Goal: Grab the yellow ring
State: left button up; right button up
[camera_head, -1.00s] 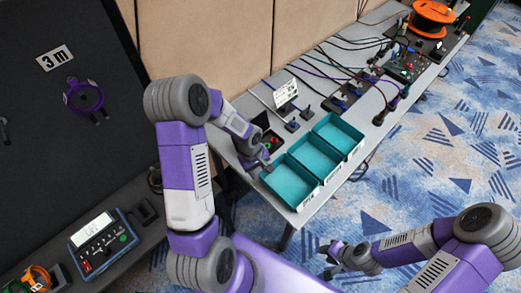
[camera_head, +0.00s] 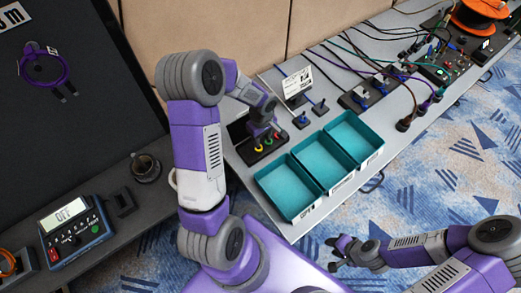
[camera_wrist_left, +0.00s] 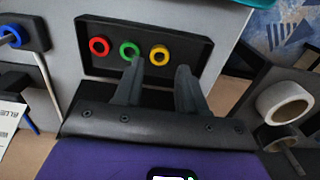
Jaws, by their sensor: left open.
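The yellow ring (camera_wrist_left: 160,55) lies at the right end of a row in a black tray (camera_wrist_left: 190,28); a green ring (camera_wrist_left: 130,50) is in the middle and a red ring (camera_wrist_left: 99,47) on the left. My left gripper (camera_wrist_left: 160,68) is open and empty. Its fingertips point at the tray, one near the green ring and one to the right of the yellow ring. In the head view the left gripper (camera_head: 262,133) is over the tray, and the yellow ring (camera_head: 258,149) shows below it. My right gripper (camera_head: 332,254) looks open and empty, away from the table.
Teal bins (camera_head: 287,188) stand beside the ring tray on the grey table. A small sign (camera_head: 298,82), cables and blue-handled parts are behind. In the wrist view a white roll (camera_wrist_left: 283,102) is at the right. A meter (camera_head: 73,228) sits on the dark left table.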

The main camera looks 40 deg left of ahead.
pick_arm(q)
jog(key=f, duration=0.2)
jog(key=f+b, duration=0.1)
jog(key=f, duration=0.2)
jog(key=a+f, duration=0.1)
jog(key=f, duration=0.1)
jog(key=shift+f, duration=0.2)
jog(key=c, duration=0.7)
